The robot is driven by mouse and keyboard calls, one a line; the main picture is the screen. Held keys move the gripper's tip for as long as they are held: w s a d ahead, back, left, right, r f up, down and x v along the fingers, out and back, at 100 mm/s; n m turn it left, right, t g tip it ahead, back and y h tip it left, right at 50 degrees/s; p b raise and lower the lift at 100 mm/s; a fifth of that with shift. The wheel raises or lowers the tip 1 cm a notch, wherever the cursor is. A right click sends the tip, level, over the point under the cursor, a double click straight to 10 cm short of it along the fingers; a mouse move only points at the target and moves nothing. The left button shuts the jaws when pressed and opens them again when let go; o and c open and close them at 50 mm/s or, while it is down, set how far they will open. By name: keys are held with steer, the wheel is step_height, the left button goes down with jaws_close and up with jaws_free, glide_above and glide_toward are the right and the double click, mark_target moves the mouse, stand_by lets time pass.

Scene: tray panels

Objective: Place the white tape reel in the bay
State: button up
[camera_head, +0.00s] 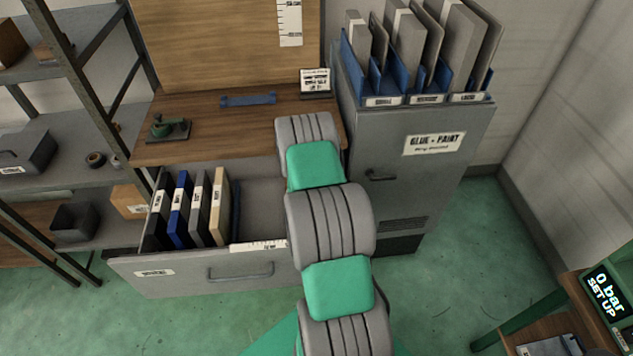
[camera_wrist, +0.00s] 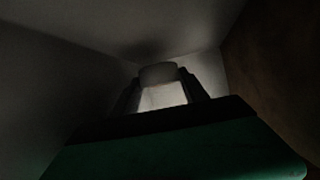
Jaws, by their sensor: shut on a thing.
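My gripper (camera_wrist: 163,95) shows only in the wrist view, its two dark fingers closed on a pale, rounded piece (camera_wrist: 158,74), which I take to be the white tape reel. The picture is very dark, so its full shape does not show. Grey walls stand close around the fingers, with a brown surface (camera_wrist: 275,75) at the right. In the head view my arm reaches over the right part of the open drawer (camera_head: 190,282) and hides my gripper and the reel. I cannot tell which space is the bay.
Several binders (camera_head: 190,210) stand in the drawer's left part; its floor right of them looks clear. The wooden worktop (camera_head: 240,125) holds a green tool (camera_head: 167,129) and a blue bar (camera_head: 248,99). A grey cabinet (camera_head: 400,200) stands right of my arm, a shelf rack (camera_head: 62,50) left.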

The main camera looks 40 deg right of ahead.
steer(key=shift+f+b, duration=0.5)
steer(key=shift+f, duration=0.05)
steer(key=shift+f+b, duration=0.3)
steer(key=shift+b, duration=0.05)
steer(key=o, duration=1.1)
steer(key=shift+c, duration=0.2)
steer(key=shift+r, duration=0.15)
steer(key=shift+r+p, duration=0.35)
steer(key=shift+p, duration=0.2)
steer(key=shift+r+p, duration=0.65)
steer(key=shift+p, duration=0.1)
steer(key=v, duration=0.2)
steer(key=b+v, duration=0.1)
steer(key=v, duration=0.1)
steer(key=b+v, duration=0.1)
steer(key=v, duration=0.2)
steer(key=shift+s+a+f, duration=0.2)
steer(key=shift+f, duration=0.15)
